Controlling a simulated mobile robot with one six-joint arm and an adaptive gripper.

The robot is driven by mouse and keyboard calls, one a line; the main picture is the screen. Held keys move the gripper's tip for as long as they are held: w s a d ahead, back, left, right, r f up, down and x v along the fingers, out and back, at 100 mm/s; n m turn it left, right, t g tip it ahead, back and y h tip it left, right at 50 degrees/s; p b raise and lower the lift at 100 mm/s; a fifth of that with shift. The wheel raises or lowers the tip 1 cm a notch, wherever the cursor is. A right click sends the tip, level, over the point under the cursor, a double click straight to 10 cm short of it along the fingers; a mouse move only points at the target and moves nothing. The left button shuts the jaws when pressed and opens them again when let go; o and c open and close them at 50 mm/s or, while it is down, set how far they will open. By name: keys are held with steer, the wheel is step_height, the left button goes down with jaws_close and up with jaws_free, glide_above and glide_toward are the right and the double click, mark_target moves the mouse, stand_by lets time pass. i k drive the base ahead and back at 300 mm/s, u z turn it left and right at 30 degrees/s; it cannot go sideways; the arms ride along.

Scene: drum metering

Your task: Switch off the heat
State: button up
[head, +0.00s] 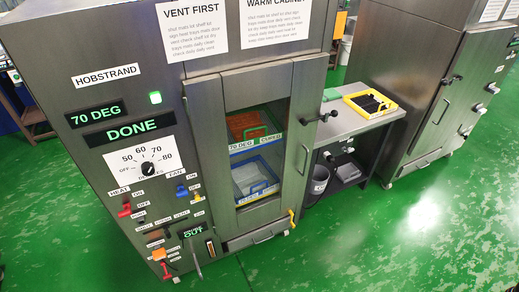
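The heat switch (124,210) is a small red lever low on the left of the steel cabinet's (95,50) front panel. A HEAT label (119,190) is above it, with ON and OFF labels to its right. The lever is too small to tell for certain which position it is in. A blue fan switch (182,190) is to its right, under a FAN label. Above are a round dial (148,167), a display reading 70 DEG (96,115), one reading DONE (134,131) and a lit green lamp (155,97). My gripper is not in view.
More small controls and an OUT display (193,232) crowd the panel below. The cabinet's windowed door (258,140) shows orange and blue trays inside. A steel side table (350,122) holds a yellow tray (370,103). Green floor (400,235) is clear in front.

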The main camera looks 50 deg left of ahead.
mark_target(128, 211)
steer(key=i, duration=1)
steer(key=z, duration=0.45)
steer(key=k, duration=0.15)
steer(key=u, duration=3.05)
steer(key=i, duration=0.25)
